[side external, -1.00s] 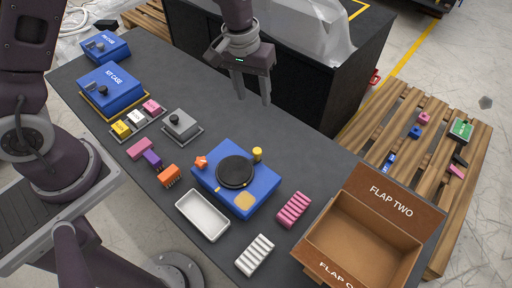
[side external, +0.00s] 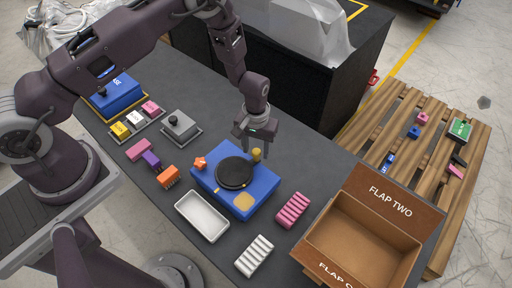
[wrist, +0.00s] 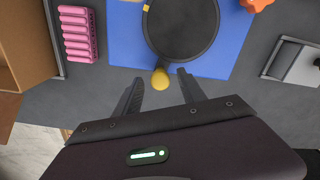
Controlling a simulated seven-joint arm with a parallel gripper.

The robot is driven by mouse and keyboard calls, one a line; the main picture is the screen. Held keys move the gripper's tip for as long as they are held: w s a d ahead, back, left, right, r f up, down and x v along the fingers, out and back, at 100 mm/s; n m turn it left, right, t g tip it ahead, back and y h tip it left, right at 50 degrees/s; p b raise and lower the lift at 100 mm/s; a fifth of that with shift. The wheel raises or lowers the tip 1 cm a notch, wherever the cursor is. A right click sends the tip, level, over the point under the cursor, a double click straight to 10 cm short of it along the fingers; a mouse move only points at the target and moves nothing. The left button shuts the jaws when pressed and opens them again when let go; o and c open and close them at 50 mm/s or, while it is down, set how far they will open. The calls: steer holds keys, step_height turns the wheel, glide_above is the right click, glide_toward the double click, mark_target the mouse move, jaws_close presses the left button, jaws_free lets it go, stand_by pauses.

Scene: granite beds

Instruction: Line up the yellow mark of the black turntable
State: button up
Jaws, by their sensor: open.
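The black turntable (side external: 234,173) is a round disc on a blue base (side external: 262,192). A yellow knob (side external: 256,155) stands at the disc's far edge; it also shows in the wrist view (wrist: 160,79). A small yellow mark (wrist: 146,7) shows at the disc's rim in the wrist view. Another small yellow mark (side external: 218,190) lies on the base near its front edge. My gripper (side external: 254,154) is open over the knob's side of the base. In the wrist view its fingers stand either side of the knob, with gaps showing; I cannot tell whether they touch it.
An orange star-shaped piece (side external: 200,162) sits on the base's left corner. An open cardboard box (side external: 363,245) stands at right. Bare table lies behind the turntable.

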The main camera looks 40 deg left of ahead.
jaws_close()
stand_by(1.3)
